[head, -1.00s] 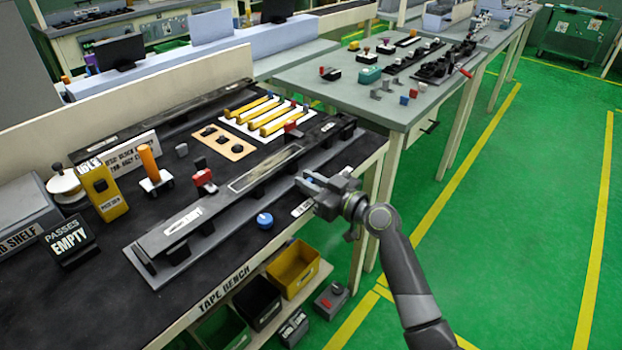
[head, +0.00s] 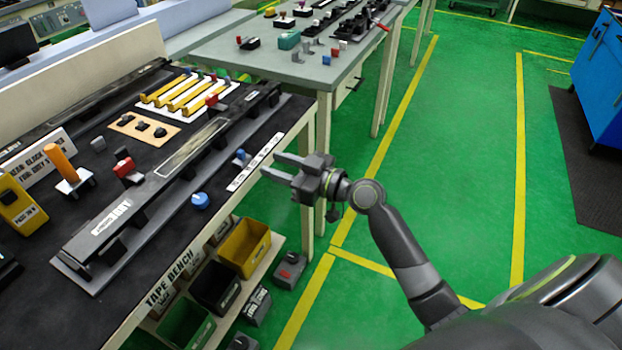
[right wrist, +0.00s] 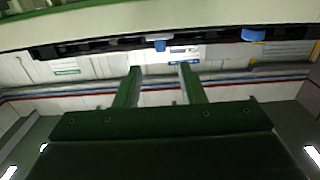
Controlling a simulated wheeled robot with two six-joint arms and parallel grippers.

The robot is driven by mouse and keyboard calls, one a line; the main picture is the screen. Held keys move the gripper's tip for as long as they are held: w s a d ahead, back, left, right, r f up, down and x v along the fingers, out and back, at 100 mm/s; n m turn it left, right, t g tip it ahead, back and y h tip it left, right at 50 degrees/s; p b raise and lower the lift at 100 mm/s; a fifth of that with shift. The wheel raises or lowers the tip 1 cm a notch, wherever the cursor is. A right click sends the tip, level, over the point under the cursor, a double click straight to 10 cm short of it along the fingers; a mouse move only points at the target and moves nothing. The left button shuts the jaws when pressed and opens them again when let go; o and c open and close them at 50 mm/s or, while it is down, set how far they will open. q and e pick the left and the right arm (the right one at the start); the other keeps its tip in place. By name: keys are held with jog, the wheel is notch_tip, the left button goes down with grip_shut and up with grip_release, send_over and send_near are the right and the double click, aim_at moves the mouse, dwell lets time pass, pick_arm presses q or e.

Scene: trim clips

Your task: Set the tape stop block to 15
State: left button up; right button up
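The small blue stop block (head: 241,157) sits at the bench's front edge, beside a white scale strip (head: 256,162) whose figures are too small to read. The block also shows in the right wrist view (right wrist: 160,45), beyond and between the fingertips. My right gripper (head: 271,165) is open and empty, just off the front edge, to the right of the block and apart from it. Its two spread fingers show in the right wrist view (right wrist: 158,70). My left gripper is not in view.
A round blue knob (head: 200,200) lies left of the block. A long dark rail (head: 160,187) runs behind them. Yellow (head: 262,248), black and green bins stand on a shelf below the bench. Open green floor (head: 460,180) lies to the right.

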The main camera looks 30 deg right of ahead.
jog(key=b+v, duration=0.1)
jog(key=v, duration=0.6)
jog(key=shift+s+d, duration=0.2)
jog(key=shift+s, duration=0.1)
